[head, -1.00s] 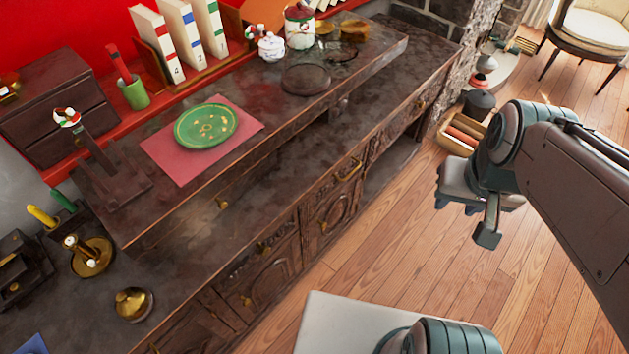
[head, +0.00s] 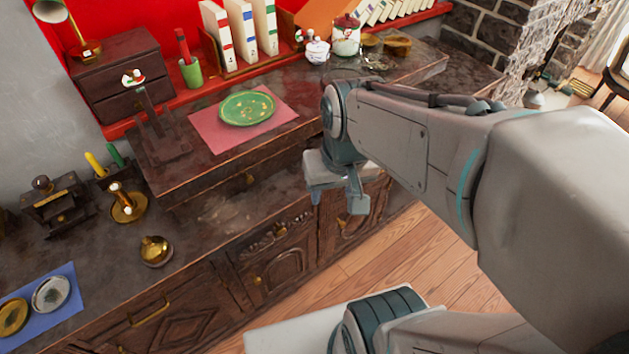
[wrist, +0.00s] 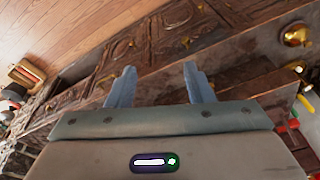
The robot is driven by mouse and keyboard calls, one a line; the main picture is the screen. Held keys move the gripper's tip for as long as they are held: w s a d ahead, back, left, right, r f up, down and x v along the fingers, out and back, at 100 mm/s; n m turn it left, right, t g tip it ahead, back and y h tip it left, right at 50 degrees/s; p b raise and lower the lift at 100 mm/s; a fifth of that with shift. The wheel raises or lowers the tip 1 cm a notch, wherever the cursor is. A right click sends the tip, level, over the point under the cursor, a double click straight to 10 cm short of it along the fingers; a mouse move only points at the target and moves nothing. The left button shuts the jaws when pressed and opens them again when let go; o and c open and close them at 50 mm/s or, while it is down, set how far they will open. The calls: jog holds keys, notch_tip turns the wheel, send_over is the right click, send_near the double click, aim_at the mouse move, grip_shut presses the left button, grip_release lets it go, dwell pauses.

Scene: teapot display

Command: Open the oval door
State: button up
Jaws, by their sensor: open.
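The dark wooden cabinet has two doors with rounded carved panels. One door (head: 282,274) is in clear view below the counter, left of my gripper, with a small brass knob. The other door (head: 352,226) is partly hidden behind my gripper. I cannot tell for sure which one is the oval door; both look shut. My gripper (head: 336,200) is open and empty in front of the cabinet's upper front. In the wrist view its two fingers (wrist: 159,75) are spread, with carved cabinet fronts (wrist: 150,42) beyond them and nothing between them.
A door with a diamond carving (head: 190,308) is at the lower left. On the counter are a brass bell (head: 155,251), a candle holder (head: 127,206) and a green plate (head: 247,108) on a red mat. Wooden floor (head: 410,257) is clear before the cabinet.

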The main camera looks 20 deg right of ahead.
jog(key=w+d+f+m+y+b, duration=0.2)
jog(key=w+f+m+y+b, duration=0.25)
jog(key=f, duration=0.55)
jog(key=w+d+f+m+y+b, duration=0.25)
jog(key=f+m+y+b, duration=0.2)
jog(key=f, duration=0.65)
jog(key=w+d+f+m+y+b, duration=0.25)
jog(key=w+f+m, duration=0.25)
jog(key=f, duration=0.5)
jog(key=m+t+h+b, duration=0.6)
jog(key=m+t+b, duration=0.5)
jog(key=m+t, duration=0.5)
send_near(344, 226)
jog(key=shift+m+g, duration=0.6)
jog(key=x, duration=0.3)
jog(key=r+x, duration=0.1)
jog(key=x, duration=0.5)
jog(key=shift+w+r, duration=0.1)
jog(key=shift+r, duration=0.1)
grip_shut()
